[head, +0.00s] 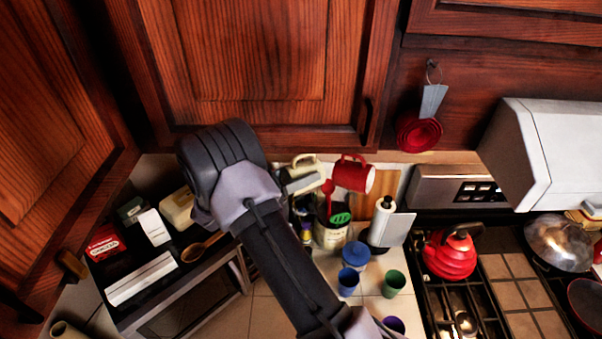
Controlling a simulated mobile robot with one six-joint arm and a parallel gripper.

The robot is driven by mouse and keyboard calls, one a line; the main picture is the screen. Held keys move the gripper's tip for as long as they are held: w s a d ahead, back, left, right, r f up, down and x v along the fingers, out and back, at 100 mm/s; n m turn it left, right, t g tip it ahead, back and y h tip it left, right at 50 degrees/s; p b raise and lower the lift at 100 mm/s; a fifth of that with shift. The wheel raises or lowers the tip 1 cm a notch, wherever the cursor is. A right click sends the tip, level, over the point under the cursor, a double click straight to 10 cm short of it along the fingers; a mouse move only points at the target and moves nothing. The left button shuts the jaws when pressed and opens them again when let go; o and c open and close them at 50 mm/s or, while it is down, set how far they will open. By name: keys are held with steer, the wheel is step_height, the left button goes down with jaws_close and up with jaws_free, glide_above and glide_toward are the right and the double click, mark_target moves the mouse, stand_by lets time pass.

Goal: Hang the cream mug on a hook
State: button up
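The cream mug (311,168) is in the middle of the head view, just below the lower edge of the wall cabinet, with its handle upward. My gripper (299,184) reaches out from behind my dark wrist, and a grey part of it overlaps the mug's lower left. My arm hides most of the gripper, so I cannot tell whether its fingers are closed on the mug. A red mug (354,177) is close on the right, handle up, under the same cabinet edge. No hook can be made out clearly, and I cannot tell whether the cream mug touches one.
Below are a utensil crock (331,234), a paper towel roll (380,222) and several cups, including a green cup (393,284). A red kettle (450,255) stands on the stove at right. The wooden cabinet door (250,50) is close above my wrist.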

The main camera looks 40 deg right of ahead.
steer(key=o, duration=0.3)
steer(key=w+a+b, duration=0.2)
steer(key=a+b, duration=0.1)
steer(key=a, duration=1.4)
steer(key=s+d+f+m+y+b, duration=0.1)
steer(key=s+f+m+y+b, duration=1.35)
steer(key=b, duration=0.85)
steer(key=s+a+f+m+t+y+b, duration=0.5)
steer(key=s+a+f+m+t+b, duration=0.3)
steer(key=b, duration=0.5)
steer(key=s+a+f+m, duration=0.1)
steer(key=a+f+m, duration=0.1)
steer(key=a+m, duration=0.1)
steer(key=shift+s+f, duration=0.25)
steer(key=shift+f, duration=0.15)
